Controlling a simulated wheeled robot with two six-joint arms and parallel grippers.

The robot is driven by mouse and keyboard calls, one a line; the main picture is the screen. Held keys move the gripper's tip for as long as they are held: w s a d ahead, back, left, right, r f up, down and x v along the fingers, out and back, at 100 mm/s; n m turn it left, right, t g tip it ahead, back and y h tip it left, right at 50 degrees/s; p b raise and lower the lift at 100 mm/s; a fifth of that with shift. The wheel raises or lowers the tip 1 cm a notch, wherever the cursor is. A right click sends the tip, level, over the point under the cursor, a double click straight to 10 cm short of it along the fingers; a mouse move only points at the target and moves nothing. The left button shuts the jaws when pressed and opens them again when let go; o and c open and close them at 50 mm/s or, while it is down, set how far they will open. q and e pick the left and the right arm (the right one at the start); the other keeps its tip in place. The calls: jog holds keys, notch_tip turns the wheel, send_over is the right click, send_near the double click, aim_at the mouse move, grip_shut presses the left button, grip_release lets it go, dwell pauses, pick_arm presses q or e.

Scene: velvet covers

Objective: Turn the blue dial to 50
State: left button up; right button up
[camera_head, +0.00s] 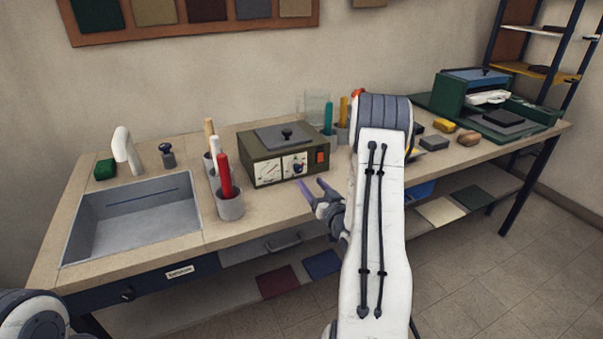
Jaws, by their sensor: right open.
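An olive-green box (262,172) with a lidded top stands on the workbench against the wall. Its front has a white gauge face with a needle (268,171), and a second white panel with a small blue dial (298,168). The dial is too small to read its setting. An orange-red switch (320,157) sits to the right of it. My right gripper (313,188) is open and empty, just below and in front of the dial panel, apart from the dial as far as I can tell. My left gripper is out of view.
The workbench (150,171) holds a sink (135,215) at left. A cup (230,206) with a red-handled tool stands left of the box. More holders, small blocks and a green press (468,92) are at right. My right forearm covers part of the bench.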

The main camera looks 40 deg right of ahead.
aim_at(299, 170)
jog(key=p+x, duration=0.1)
jog(key=x, duration=0.6)
jog(key=shift+w, duration=0.15)
jog(key=shift+a, duration=0.1)
grip_shut()
